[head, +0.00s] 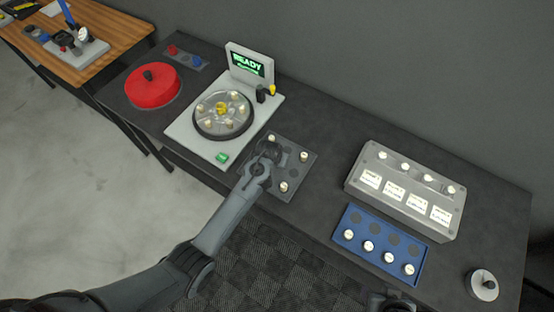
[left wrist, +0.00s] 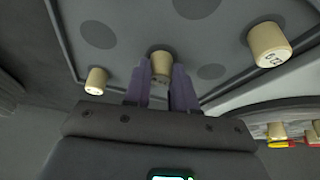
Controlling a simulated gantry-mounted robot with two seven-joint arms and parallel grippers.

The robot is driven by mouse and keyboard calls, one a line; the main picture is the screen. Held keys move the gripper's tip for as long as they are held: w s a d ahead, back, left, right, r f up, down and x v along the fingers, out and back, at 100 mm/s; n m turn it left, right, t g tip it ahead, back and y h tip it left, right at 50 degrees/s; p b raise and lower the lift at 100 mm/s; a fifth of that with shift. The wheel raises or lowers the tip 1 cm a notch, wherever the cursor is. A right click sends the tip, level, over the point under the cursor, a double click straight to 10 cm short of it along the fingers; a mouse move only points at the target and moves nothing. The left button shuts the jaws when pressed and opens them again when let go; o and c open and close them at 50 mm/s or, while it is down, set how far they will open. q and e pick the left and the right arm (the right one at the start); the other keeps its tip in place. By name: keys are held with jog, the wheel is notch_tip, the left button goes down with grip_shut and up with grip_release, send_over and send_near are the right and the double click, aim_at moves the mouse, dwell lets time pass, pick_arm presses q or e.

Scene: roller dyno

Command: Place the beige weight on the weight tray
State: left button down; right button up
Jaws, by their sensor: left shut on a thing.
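My left gripper (head: 268,153) is over the dark grey weight tray (head: 300,172) in the head view and hides part of it. In the left wrist view, its purple fingers (left wrist: 160,88) are shut on a beige weight (left wrist: 160,62). I cannot tell whether this weight touches the tray surface (left wrist: 135,25). Other beige weights stand on the tray, one at the left (left wrist: 96,80) and one at the right (left wrist: 268,45) of the wrist view. Empty dark round spots lie between them. A dark part that looks like my right gripper (head: 390,302) shows at the bottom edge; its fingers are unclear.
A machine with a round weight-loaded disc (head: 223,114) and a READY screen (head: 249,65) stands behind the tray. A red disc (head: 152,86) is further left. A blue tray (head: 380,240) with several weights and a grey labelled box (head: 405,190) stand right. Bare tabletop lies between.

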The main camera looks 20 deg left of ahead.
pick_arm(q)
jog(key=shift+f, duration=0.15)
jog(key=c, duration=0.9)
grip_release()
jog(key=p+v, duration=0.1)
jog(key=v, duration=1.1)
jog(key=s+a+r, duration=0.1)
jog(key=s, duration=0.8)
jog(key=s+a+r+m, duration=0.1)
jog(key=s+a, duration=0.1)
jog(key=s, duration=0.7)
jog(key=s+a+r+m+g, duration=0.1)
jog(key=s, duration=0.8)
jog(key=shift+s+a, duration=0.15)
jog(key=shift+s, duration=0.1)
